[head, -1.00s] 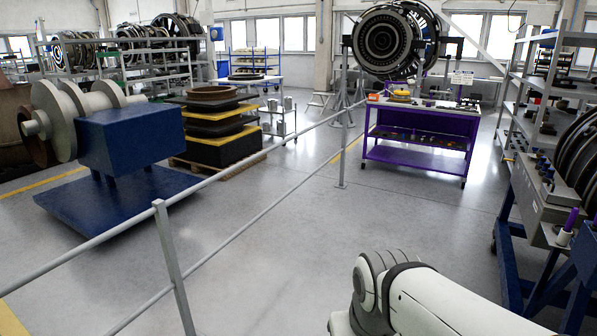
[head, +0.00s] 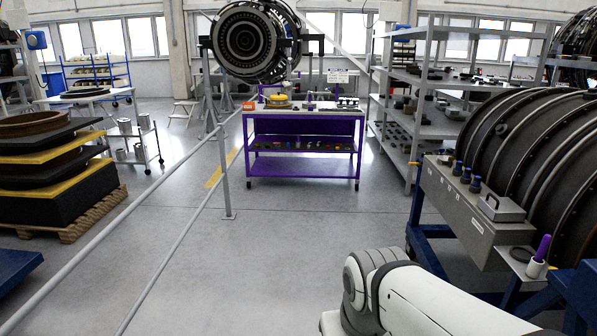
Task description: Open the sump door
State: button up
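I cannot make out a sump door for certain. At the right stands a large dark ribbed engine casing (head: 560,165). A long grey metal box (head: 455,208) is fixed along its near side, with a small lidded block with a handle (head: 503,208) on top and several blue-capped fittings (head: 466,176) by its far end. Whether any of these is the sump door I cannot tell. A white link of my arm shows at the bottom right. My gripper is out of view.
A grey railing (head: 226,175) runs along the left. A purple workbench (head: 304,115) stands ahead, with an engine (head: 250,40) on a stand behind it. Grey shelves (head: 420,110) stand at the back right. The floor (head: 270,260) between railing and casing is clear. Stacked pads lie left on a pallet (head: 75,222).

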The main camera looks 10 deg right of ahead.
aim_at(498, 209)
jog(key=z, duration=0.75)
jog(key=i, duration=1.2)
jog(key=z, duration=1.1)
jog(key=i, duration=0.7)
jog(key=z, duration=0.2)
jog(key=k, duration=0.65)
jog(key=z, duration=0.25)
jog(key=i, duration=0.7)
jog(key=u, duration=0.15)
